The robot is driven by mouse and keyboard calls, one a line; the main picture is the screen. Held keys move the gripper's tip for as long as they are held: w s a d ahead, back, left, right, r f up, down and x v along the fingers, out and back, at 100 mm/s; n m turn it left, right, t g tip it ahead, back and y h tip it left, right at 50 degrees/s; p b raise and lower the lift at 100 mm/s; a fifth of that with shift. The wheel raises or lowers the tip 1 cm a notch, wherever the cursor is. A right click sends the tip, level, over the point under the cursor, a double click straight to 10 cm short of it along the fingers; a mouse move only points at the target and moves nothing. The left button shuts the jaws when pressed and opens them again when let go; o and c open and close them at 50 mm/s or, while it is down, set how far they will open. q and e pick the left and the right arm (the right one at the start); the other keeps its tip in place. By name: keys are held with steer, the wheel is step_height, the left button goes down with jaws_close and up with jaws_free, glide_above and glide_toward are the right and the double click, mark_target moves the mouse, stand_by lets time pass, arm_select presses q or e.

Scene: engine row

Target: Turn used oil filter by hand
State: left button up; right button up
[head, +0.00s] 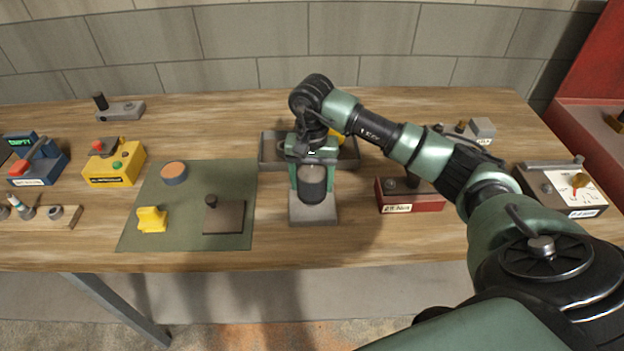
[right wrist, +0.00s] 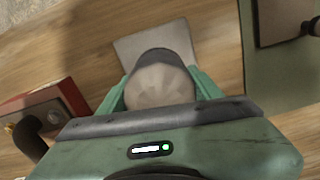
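The used oil filter (head: 312,189) is a dark cylinder with a grey top. It stands upright over a grey base plate (head: 313,217) near the middle of the bench. My right gripper (head: 312,178) points down over it, with one green finger on each side. In the right wrist view the filter's pale, faceted end (right wrist: 160,84) sits between the green fingers (right wrist: 160,90), which look pressed against its sides. The filter's lower end and its seat are partly hidden. My left gripper is in neither view.
A grey tray (head: 269,153) lies behind the filter. A green mat (head: 180,222) with a yellow piece (head: 152,219), a round disc (head: 174,173) and a brown block (head: 223,219) is at left. A red box (head: 410,202) stands close at right, under my arm.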

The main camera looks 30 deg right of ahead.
steer(key=c, duration=0.4)
steer(key=shift+f+n+b, duration=0.2)
steer(key=shift+n+b, duration=0.6)
steer(key=shift+b, duration=0.1)
steer(key=shift+c, duration=0.2)
steer(key=shift+r+n+b, duration=0.15)
steer(key=shift+n+b, duration=0.35)
steer(key=shift+n, duration=0.2)
steer(key=shift+r, duration=0.1)
steer(key=shift+f+n+b, duration=0.2)
steer(key=shift+n+b, duration=0.45)
steer(key=shift+n, duration=0.15)
steer(key=shift+r+n+b, duration=0.1)
steer(key=shift+n+b, duration=0.4)
steer(key=shift+n, duration=0.4)
steer(key=shift+r, duration=0.1)
